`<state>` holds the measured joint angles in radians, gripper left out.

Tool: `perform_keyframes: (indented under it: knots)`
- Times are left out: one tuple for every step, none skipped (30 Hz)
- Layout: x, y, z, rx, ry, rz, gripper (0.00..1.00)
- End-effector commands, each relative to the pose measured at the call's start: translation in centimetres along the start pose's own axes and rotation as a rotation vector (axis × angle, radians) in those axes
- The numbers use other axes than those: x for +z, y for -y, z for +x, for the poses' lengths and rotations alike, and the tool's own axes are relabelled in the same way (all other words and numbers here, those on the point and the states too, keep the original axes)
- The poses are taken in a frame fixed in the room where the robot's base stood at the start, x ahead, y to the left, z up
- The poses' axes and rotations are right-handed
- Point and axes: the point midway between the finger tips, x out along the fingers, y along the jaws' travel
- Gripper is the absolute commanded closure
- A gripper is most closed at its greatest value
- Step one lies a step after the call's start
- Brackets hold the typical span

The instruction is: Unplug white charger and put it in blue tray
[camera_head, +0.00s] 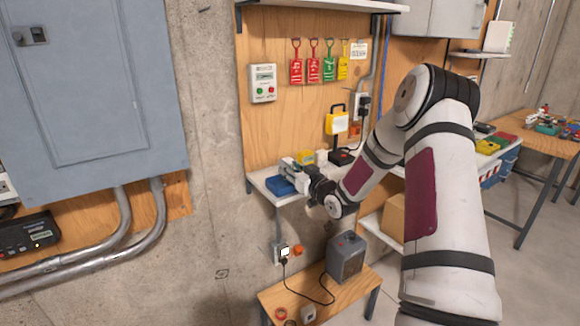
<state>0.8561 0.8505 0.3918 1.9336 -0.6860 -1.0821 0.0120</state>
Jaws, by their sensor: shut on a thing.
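My gripper (290,168) is over the narrow wall shelf at the end of my bent arm, shut on a small pale thing that looks like the white charger. The fingers mostly hide it, so its outline is unclear. The blue tray (280,187) sits at the shelf's left end, just below and beside the fingers. I cannot tell whether the held thing touches the tray. Below the shelf, a wall outlet (283,251) shows a white face and a dark plug with a black cord.
Yellow and white items (305,157) stand behind my gripper on the shelf (262,181). A grey heater (346,257) stands on a low wooden bench (355,292). A grey electrical cabinet (85,90) fills the left. A yellow lamp (337,122) stands at the back.

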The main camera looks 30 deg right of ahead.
Motion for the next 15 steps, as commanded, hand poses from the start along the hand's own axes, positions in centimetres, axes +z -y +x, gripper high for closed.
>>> perform_keyframes:
  knots:
    - [-0.04, 0.00, -0.01, 0.000, 0.000, 0.000, 1.00]
    - [-0.04, -0.01, 0.00, 0.000, 0.000, 0.000, 1.00]
    - [-0.04, -0.01, 0.00, 0.000, 0.000, 0.000, 0.62]
    - [-0.04, -0.01, 0.00, 0.000, 0.000, 0.000, 0.55]
    - [-0.05, -0.01, 0.00, 0.000, -0.001, 0.000, 0.48]
    - [-0.04, -0.01, 0.00, 0.000, 0.000, 0.000, 0.47]
    - [-0.05, -0.01, 0.00, 0.000, -0.001, 0.000, 0.47]
    - [-0.05, -0.01, 0.00, 0.000, 0.000, 0.000, 0.47]
    - [-0.05, -0.01, 0.00, 0.000, -0.001, 0.000, 0.47]
    - [-0.05, -0.01, 0.01, 0.000, 0.000, 0.000, 0.47]
    - [-0.05, -0.01, 0.01, 0.000, 0.000, 0.000, 0.47]
    - [-0.04, -0.01, 0.01, 0.000, 0.000, 0.000, 0.47]
    - [-0.03, -0.01, 0.00, 0.000, 0.000, 0.000, 0.47]
    - [-0.03, -0.02, -0.03, 0.000, 0.000, 0.000, 0.47]
    - [-0.02, -0.02, -0.12, 0.000, 0.000, 0.000, 0.47]
